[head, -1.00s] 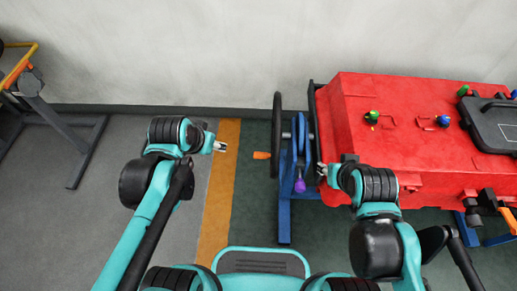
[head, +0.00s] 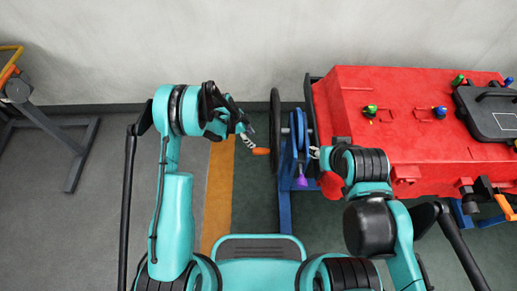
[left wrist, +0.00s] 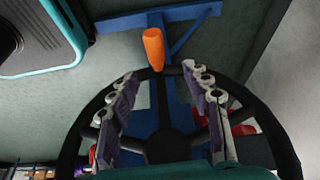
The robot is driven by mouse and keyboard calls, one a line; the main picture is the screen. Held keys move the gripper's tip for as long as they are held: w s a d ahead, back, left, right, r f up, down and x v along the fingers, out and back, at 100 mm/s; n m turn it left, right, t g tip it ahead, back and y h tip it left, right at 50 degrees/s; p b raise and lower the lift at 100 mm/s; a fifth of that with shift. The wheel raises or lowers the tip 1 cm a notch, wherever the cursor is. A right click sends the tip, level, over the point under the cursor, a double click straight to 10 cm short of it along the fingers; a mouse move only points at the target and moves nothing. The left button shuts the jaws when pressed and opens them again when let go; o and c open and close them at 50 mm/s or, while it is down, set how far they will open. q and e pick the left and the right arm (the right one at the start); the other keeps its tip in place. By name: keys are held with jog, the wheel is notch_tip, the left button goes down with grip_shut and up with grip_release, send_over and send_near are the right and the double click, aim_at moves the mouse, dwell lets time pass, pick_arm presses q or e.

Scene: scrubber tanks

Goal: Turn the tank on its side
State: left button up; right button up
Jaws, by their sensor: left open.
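The red tank (head: 400,110) lies across a blue stand at the right of the head view. A black handwheel (head: 275,125) stands at its left end, and an orange handle (head: 261,151) sticks out from it to the left. My left gripper (head: 248,141) is open beside the handle. In the left wrist view the orange handle (left wrist: 153,48) shows just beyond and between the open fingertips (left wrist: 160,76), apart from them. My right gripper (head: 315,153) is at the tank's left end, near a blue lever (head: 300,140) with a purple knob (head: 301,181); its jaw state is unclear.
Green and blue valve knobs (head: 439,112) and a black lid (head: 490,110) are on the tank's top. A yellow-railed frame (head: 35,105) stands at the far left.

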aim_at(259, 149)
pick_arm(q)
jog(key=shift+m, duration=0.4)
jog(key=b+x, duration=0.1)
jog(key=x, duration=0.2)
jog(key=b+x, duration=0.1)
jog(key=x, duration=0.3)
jog(key=s+b+x, duration=0.1)
jog(key=x, duration=0.2)
jog(key=shift+w+f, duration=0.1)
jog(key=shift+f, duration=0.35)
grip_shut()
